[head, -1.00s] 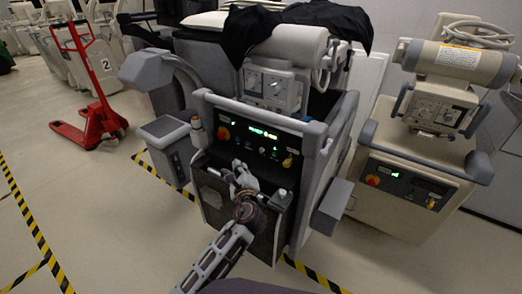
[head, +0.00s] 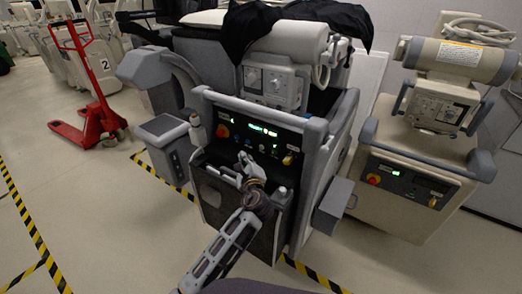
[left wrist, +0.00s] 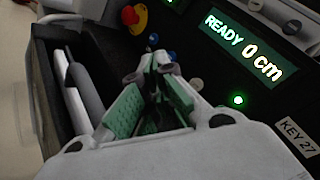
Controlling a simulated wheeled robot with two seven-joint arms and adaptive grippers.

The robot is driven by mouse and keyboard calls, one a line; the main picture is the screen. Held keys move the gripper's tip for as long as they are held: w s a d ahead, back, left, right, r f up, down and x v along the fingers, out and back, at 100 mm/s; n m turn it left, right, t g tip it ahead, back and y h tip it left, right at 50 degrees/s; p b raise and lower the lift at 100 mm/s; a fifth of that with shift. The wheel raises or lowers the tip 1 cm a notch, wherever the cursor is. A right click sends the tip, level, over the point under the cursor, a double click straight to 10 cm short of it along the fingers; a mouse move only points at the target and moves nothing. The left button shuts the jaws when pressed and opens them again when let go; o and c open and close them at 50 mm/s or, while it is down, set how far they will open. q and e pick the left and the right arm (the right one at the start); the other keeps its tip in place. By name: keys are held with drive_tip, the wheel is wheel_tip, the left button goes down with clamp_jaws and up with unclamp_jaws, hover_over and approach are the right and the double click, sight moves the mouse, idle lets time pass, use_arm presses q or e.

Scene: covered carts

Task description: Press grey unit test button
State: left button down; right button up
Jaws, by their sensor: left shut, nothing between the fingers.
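The grey unit (head: 325,150) stands in the middle of the head view, with a dark control panel (head: 235,126) on its front. My left gripper (head: 246,160) is shut and empty, its tips in front of the lower part of the panel. In the left wrist view its fingertips (left wrist: 158,62) are close together beside small blue knobs (left wrist: 153,38) and a grey knob (left wrist: 196,84). I cannot tell whether they touch the panel. A lit display (left wrist: 243,48) reads "READY 0 cm", with a green light (left wrist: 238,100) below. I cannot tell which control is the test button.
A red and yellow stop knob (left wrist: 133,18) is near the fingertips. A yellow key switch (head: 288,159) is at the panel's right. A beige unit (head: 410,195) stands to the right, a red pallet jack (head: 100,118) to the left. Black cloth (head: 335,17) drapes the grey unit.

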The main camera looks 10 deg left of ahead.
sight(261, 147)
use_arm(q)
drive_tip(key=shift+w+d+b, duration=0.25)
drive_tip(key=shift+w, duration=0.25)
drive_tip(key=shift+w+d+b, duration=0.2)
drive_tip(key=shift+w+b, duration=0.05)
drive_tip(key=shift+w, duration=0.25)
drive_tip(key=shift+w+d, duration=0.25)
drive_tip(key=shift+w, duration=0.4)
drive_tip(key=shift+w+d, duration=0.25)
drive_tip(key=shift+w, duration=0.4)
use_arm(e)
drive_tip(key=shift+a+r, duration=0.25)
drive_tip(key=shift+r, duration=0.85)
drive_tip(key=shift+a+r, duration=0.2)
drive_tip(key=shift+r, duration=0.85)
use_arm(q)
drive_tip(key=shift+w+d, duration=0.2)
drive_tip(key=shift+w, duration=0.15)
use_arm(e)
drive_tip(key=shift+r, duration=0.25)
